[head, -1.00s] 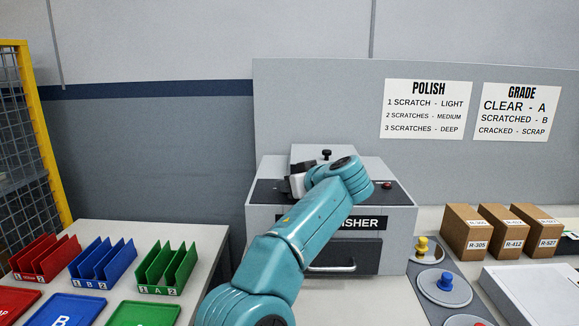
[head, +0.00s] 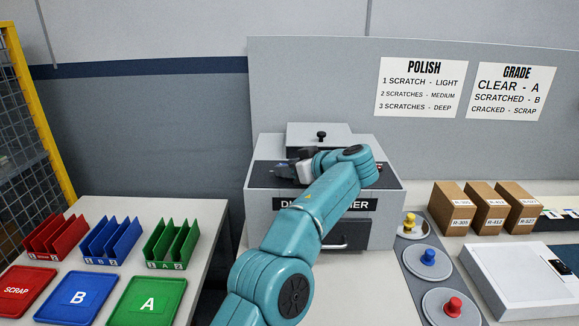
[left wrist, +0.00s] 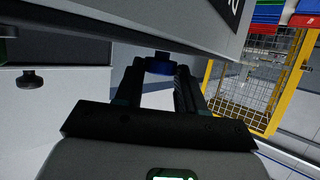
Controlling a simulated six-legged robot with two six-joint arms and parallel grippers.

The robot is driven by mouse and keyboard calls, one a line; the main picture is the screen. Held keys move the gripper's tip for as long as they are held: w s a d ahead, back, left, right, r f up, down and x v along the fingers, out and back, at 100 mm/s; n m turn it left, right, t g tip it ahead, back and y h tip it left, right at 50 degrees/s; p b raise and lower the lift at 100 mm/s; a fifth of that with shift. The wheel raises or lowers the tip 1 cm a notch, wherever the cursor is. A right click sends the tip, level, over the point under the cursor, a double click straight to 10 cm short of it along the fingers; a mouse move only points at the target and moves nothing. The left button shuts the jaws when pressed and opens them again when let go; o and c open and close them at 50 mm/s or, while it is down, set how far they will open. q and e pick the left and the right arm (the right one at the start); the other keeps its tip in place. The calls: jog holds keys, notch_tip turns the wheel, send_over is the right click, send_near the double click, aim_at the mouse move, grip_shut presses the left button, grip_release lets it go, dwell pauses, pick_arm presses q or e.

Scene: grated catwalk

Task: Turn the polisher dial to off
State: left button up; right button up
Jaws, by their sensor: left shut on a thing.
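The grey polisher (head: 378,185) stands on the bench in the middle of the head view, its nameplate partly covered by my left arm. My left gripper (head: 288,169) is over the left part of the polisher's dark top panel. In the left wrist view my left gripper (left wrist: 160,78) is shut on the dark round dial (left wrist: 160,66), with one finger on each side of it. The dial's marking cannot be read, and in the head view my gripper hides it. My right gripper is not in view.
A black knob (head: 321,135) stands on the polisher's raised back. Yellow, blue (head: 428,257) and red knobbed discs lie to the right, near cardboard boxes (head: 452,208) and a white case (head: 520,280). Coloured racks and trays (head: 75,299) fill the left table.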

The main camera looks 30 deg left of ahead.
pick_arm(q)
jog(key=o, duration=0.8)
jog(key=shift+d, duration=0.1)
jog(key=shift+c, duration=0.2)
jog(key=shift+o, duration=1.4)
jog(key=shift+d, duration=0.1)
jog(key=p+v, duration=0.2)
jog(key=v, duration=1.4)
jog(key=shift+d, duration=0.15)
